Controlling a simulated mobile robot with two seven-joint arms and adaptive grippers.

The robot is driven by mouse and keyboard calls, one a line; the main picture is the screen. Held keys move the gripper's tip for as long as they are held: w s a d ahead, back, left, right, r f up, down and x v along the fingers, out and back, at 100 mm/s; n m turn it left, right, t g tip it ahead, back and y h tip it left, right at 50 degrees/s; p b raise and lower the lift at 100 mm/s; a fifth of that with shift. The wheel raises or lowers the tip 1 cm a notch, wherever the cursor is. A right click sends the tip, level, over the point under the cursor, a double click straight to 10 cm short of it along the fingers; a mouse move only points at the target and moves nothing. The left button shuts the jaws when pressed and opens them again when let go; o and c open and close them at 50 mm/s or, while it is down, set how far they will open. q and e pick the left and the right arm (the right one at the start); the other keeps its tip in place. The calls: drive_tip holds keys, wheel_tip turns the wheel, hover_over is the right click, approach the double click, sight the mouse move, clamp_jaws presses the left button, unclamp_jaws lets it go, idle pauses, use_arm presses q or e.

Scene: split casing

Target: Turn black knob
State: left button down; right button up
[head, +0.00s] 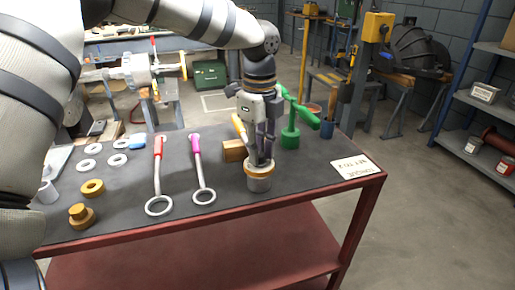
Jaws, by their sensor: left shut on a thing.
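My left gripper (261,160) reaches down from above onto a short grey cylindrical casing (259,184) with a tan ring around its top. The casing stands upright near the front edge of the bench. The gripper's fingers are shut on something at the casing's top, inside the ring. The fingers cover that part, so I cannot make out a black knob there. My right gripper is not in view.
The dark bench top (228,210) holds a red-handled ring tool (158,175), a purple-handled ring tool (202,170), a wooden block (234,151), a green stand (290,137), a brass plug (81,215) and a white card (353,168). Several loose rings lie at the left.

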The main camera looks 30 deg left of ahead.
use_arm(q)
drive_tip(key=shift+r+n, duration=0.1)
drive_tip(key=shift+n, duration=1.8)
drive_tip(key=n, duration=1.2)
drive_tip(key=shift+n, duration=0.3)
drive_tip(key=n, duration=0.5)
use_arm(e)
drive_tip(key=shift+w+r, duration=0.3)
use_arm(q)
drive_tip(key=shift+n, duration=0.3)
drive_tip(key=c, duration=1.4)
unclamp_jaws()
